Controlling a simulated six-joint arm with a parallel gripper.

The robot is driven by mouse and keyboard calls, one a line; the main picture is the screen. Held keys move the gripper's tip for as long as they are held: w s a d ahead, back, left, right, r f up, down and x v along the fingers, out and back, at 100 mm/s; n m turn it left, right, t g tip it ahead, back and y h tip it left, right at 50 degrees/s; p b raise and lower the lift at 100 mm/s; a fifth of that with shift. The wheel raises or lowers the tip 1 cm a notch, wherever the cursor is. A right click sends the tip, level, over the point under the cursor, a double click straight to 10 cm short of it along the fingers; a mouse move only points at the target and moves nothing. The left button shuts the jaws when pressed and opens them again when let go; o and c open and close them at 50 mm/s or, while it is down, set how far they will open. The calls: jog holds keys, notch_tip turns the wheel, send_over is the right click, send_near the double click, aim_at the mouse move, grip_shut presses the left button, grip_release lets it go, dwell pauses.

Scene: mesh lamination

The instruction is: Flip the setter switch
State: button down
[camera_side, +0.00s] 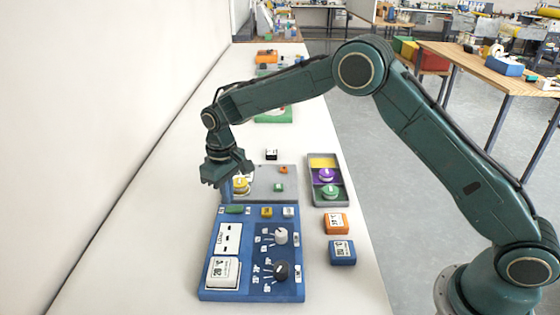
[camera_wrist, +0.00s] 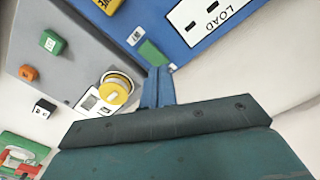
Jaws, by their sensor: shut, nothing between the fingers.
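The blue control panel (camera_side: 208,288) lies on the white bench. It carries a white LOAD plate (camera_side: 228,239), a white block (camera_side: 222,272), a white knob (camera_side: 280,236) and a black knob (camera_side: 281,270). A green piece (camera_side: 234,209) sits at its far left edge, with a yellow and a pale button beside it. I cannot tell which part is the setter switch. My gripper (camera_side: 227,196) points down at the panel's far left corner, shut and empty. In the wrist view its blue fingers (camera_wrist: 158,75) end close to the green piece (camera_wrist: 151,52); contact is unclear.
A grey plate (camera_side: 264,177) behind the panel holds a yellow round part (camera_wrist: 115,92) and small orange and green blocks. A tray (camera_side: 334,203) with coloured discs stands right. An orange block (camera_side: 336,223) and a blue block (camera_side: 342,252) lie right of the panel.

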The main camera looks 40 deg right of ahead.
aim_at(231, 208)
jog(key=shift+r, duration=2.45)
jog(key=s+d+r+m+t, duration=0.1)
jog(key=s+d+r, duration=0.4)
jog(key=s+r, duration=0.35)
jog(key=s+d+r+m+t, duration=0.1)
jog(key=s+d+r+t, duration=0.1)
jog(key=s+d+r, duration=0.5)
jog(key=s+d+m+t, duration=0.1)
jog(key=s+d+t, duration=0.1)
jog(key=s, duration=2)
jog(key=shift+d+t, duration=0.3)
jog(key=shift+d, duration=0.3)
